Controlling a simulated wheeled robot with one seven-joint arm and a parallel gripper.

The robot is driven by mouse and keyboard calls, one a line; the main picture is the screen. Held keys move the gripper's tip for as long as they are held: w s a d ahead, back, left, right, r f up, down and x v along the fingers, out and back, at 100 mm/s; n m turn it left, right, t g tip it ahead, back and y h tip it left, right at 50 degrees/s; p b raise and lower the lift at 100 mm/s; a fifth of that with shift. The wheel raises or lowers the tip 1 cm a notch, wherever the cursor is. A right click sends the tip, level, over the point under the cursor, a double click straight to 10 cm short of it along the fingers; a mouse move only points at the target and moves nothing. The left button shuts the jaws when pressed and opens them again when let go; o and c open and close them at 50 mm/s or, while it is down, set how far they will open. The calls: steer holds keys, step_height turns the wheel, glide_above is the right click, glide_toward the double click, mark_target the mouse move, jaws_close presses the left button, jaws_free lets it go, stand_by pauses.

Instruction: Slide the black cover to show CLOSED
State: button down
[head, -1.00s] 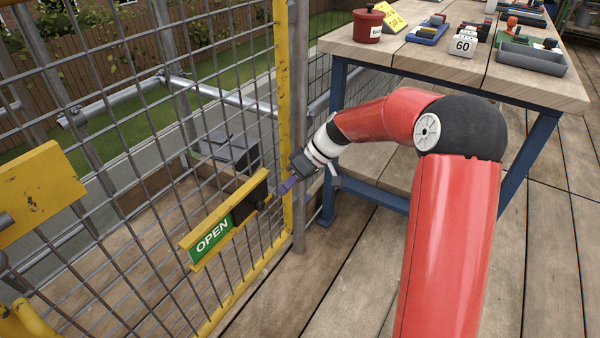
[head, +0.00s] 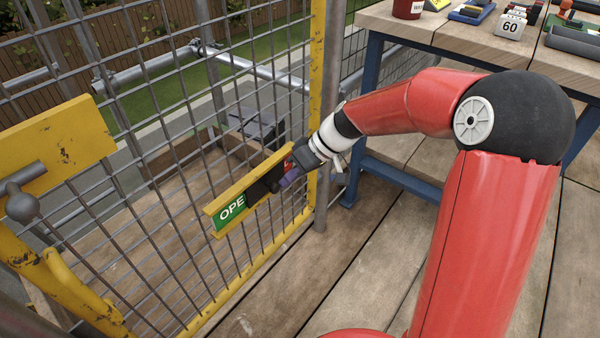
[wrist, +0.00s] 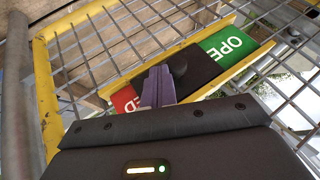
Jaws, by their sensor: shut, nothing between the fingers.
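The sign on the mesh gate has yellow rails (head: 218,208). Its green panel (head: 229,211) reads "OPE", with the rest covered. The black cover (head: 256,193) sits mid-sign, between the green panel and a strip of red panel (head: 289,161) at the right. In the wrist view the cover (wrist: 205,72) has a round black knob (wrist: 178,64), and the red panel (wrist: 127,99) shows part of its white lettering, ending in "ED". My gripper (head: 285,179) is shut and empty, its purple fingers (wrist: 157,86) beside the knob on the red side. Contact with the knob is unclear.
The wire mesh gate (head: 140,150) has a yellow frame and post (head: 316,100) just right of the sign. A workbench (head: 425,35) with tools stands behind my arm at the right. The deck in front of the sign is clear.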

steer(key=s+a, duration=0.2)
steer(key=s+a+b, duration=0.1)
steer(key=s, duration=0.2)
steer(key=s+a+b, duration=0.1)
steer(key=s+a, duration=0.1)
steer(key=shift+s+a, duration=0.2)
steer(key=shift+a, duration=0.15)
steer(key=shift+f, duration=0.1)
